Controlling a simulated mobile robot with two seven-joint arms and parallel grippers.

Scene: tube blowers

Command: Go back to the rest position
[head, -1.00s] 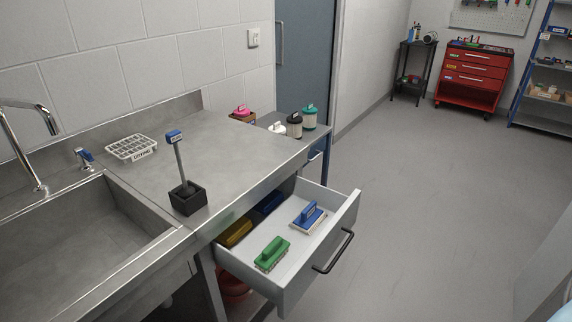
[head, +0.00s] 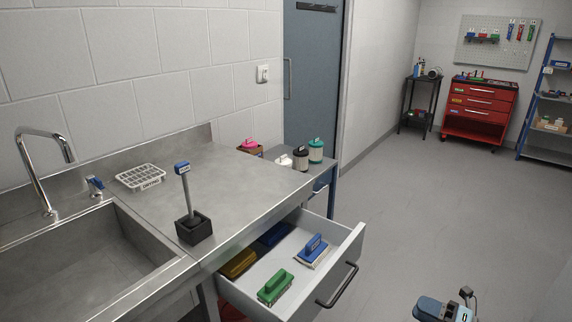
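My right gripper (head: 458,302) shows at the bottom edge, right of the drawer and apart from it, over the grey floor. Only a blue-grey and dark part of it is in the picture, so I cannot tell whether its fingers are open or shut. My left gripper is out of view. The open drawer (head: 345,262) holds a green-handled brush (head: 275,287), a blue-handled brush (head: 314,249), a yellow bin (head: 238,263) and a dark blue bin (head: 276,234).
The steel counter (head: 225,180) carries a wire tray (head: 140,177) and a black block (head: 194,229) with a blue-topped stick upright in it. The sink and tap (head: 42,175) are at left. The floor (head: 430,215) right of the drawer is clear toward the red cabinet (head: 478,108).

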